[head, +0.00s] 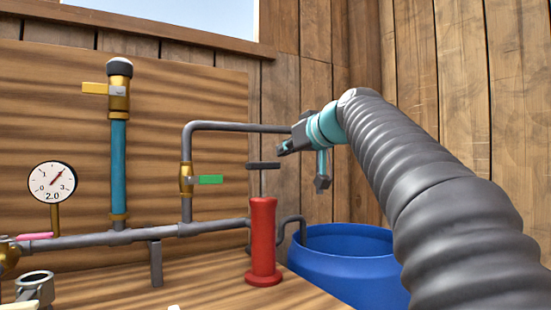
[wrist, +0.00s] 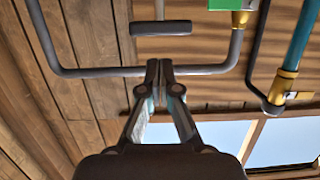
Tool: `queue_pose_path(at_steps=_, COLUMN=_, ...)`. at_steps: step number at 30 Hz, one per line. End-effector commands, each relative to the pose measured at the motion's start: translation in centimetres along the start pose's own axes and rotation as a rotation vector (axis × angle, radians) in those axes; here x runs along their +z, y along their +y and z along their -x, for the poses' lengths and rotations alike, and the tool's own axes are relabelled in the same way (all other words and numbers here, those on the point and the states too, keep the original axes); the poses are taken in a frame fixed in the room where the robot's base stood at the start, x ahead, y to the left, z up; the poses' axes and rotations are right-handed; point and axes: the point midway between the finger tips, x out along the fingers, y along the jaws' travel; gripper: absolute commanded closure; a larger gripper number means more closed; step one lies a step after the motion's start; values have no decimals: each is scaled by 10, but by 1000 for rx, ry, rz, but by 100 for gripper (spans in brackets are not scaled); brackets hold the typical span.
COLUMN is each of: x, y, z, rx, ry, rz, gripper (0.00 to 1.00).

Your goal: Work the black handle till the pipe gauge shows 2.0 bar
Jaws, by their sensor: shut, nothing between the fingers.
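The black handle (head: 263,165) is a crossbar on a thin rod above the red pump body (head: 263,240). It also shows in the wrist view (wrist: 161,28), just beyond my fingertips. The round white pipe gauge (head: 52,182) is at the left in the head view. Its red needle points to the upper right, around the 2 mark, and "2.0" is printed on its lower face. My gripper (head: 281,150) is up and to the right of the handle, apart from it. In the wrist view my gripper (wrist: 160,65) is shut and empty, fingertips together.
A grey pipe (head: 225,126) passes close behind my gripper. A green lever (head: 210,180), a yellow lever (head: 94,88) and a pink lever (head: 36,237) sit on the pipework. A blue barrel (head: 345,265) stands right of the pump, below my arm.

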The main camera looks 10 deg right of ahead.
Motion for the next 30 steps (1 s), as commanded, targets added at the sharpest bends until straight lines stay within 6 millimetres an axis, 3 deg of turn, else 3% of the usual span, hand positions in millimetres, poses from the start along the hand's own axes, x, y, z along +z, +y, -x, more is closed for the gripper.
queue_pose_path(at_steps=7, x=0, y=0, z=19, rx=0, ry=-1, rz=-1, gripper=100)
queue_pose_path(at_steps=30, x=0, y=0, z=21, rx=0, ry=0, rz=0, gripper=100)
